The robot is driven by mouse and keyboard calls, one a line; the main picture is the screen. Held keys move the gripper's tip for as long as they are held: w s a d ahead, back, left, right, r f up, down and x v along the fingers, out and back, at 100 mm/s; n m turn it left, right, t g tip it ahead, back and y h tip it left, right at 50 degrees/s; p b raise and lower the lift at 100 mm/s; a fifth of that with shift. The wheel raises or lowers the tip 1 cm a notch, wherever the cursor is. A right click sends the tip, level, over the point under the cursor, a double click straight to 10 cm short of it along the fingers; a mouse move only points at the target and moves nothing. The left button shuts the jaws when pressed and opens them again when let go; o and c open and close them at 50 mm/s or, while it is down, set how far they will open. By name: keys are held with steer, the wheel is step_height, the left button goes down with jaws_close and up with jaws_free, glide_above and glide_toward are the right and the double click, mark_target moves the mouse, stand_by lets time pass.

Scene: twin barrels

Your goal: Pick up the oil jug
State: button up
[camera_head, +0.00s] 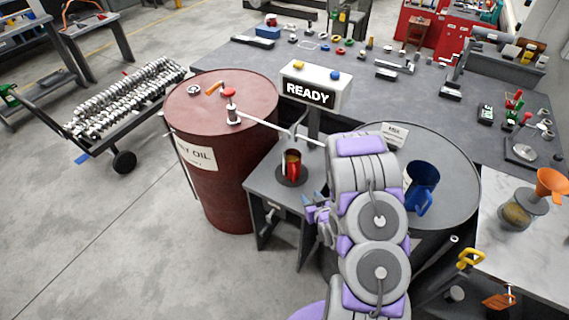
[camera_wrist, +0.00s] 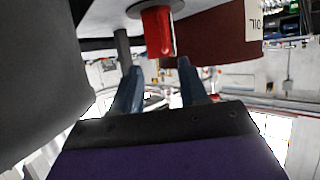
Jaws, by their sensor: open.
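A small red jug (camera_head: 293,166) with a brownish inside stands upright on a dark round pad on the small grey stand (camera_head: 262,187). In the wrist view the red jug (camera_wrist: 157,32) shows at the top, beyond the fingertips and roughly in line with the gap between them. My gripper (camera_head: 312,208) is open and empty beside the stand, in front of the jug and apart from it. Its two blue-grey fingers also show spread in the wrist view (camera_wrist: 159,72).
A dark red barrel (camera_head: 222,140) labelled OIL stands left of the stand, with a thin rod across its top. A READY sign (camera_head: 309,92) rises behind the jug. The grey barrel (camera_head: 455,165) is at right. A cart (camera_head: 128,100) and open floor lie left.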

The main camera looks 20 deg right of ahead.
mark_target(294, 182)
steer(key=b+x, duration=0.1)
steer(key=x, duration=0.5)
steer(key=b+x, duration=0.2)
steer(key=x, duration=0.3)
steer(key=r+b+x, duration=0.1)
steer(key=b+x, duration=0.1)
steer(key=x, duration=0.4)
steer(key=shift+w+a+f, duration=0.2)
steer(key=shift+w+a, duration=0.1)
steer(key=shift+w, duration=0.2)
steer(key=shift+c, duration=0.3)
jaws_close()
